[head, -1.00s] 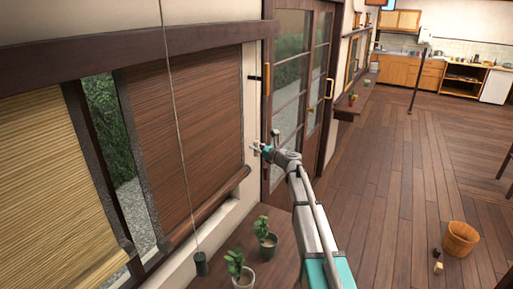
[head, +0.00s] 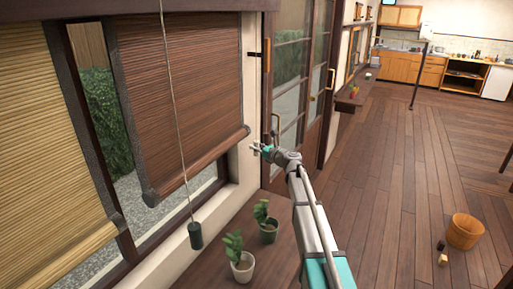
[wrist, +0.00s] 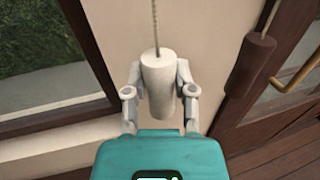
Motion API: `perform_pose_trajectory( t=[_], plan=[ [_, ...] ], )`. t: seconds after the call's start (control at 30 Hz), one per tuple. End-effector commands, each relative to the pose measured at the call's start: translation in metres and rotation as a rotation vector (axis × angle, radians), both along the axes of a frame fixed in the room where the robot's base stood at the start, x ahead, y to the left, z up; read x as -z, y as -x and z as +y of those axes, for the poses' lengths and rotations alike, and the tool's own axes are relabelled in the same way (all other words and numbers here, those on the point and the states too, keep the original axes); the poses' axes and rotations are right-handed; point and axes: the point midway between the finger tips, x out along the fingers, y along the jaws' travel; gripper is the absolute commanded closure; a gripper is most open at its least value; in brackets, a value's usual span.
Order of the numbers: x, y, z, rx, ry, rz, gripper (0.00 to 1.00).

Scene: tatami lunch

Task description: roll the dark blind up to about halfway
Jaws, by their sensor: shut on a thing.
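The dark blind (head: 185,85) hangs brown and slatted over the window in the head view. Its lower roll slants from lower left to upper right, with glass and a bare sill showing below it. My gripper (head: 257,149) is to the right of the blind's lower corner, in front of the pale wall. In the wrist view my gripper (wrist: 158,92) is shut on a pale cylindrical cord pull (wrist: 158,75). The cord (wrist: 154,25) runs straight up from the pull's top.
A brown pull (wrist: 257,65) hangs to the right in the wrist view, near a door handle (wrist: 298,65). A dark green pull (head: 195,236) hangs on a cord nearer me. Straw blind (head: 45,130) is left. Potted plants (head: 240,262) stand below the window.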

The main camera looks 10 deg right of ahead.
Motion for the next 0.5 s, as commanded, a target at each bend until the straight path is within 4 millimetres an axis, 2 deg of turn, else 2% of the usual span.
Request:
perform_pose_trajectory(
  t=[0.23, 0.27, 0.43, 0.5],
  plan=[
    [0.0, 0.0002, 0.0009, -0.002, 0.001, 0.0, 1.0],
    [0.0, 0.0002, 0.0009, -0.002, 0.001, 0.0, 0.6],
    [-0.0001, 0.0001, 0.0007, -0.001, 0.001, 0.0, 0.3],
    [-0.0001, 0.0001, 0.0004, -0.001, 0.001, -0.001, 0.3]
  ],
)
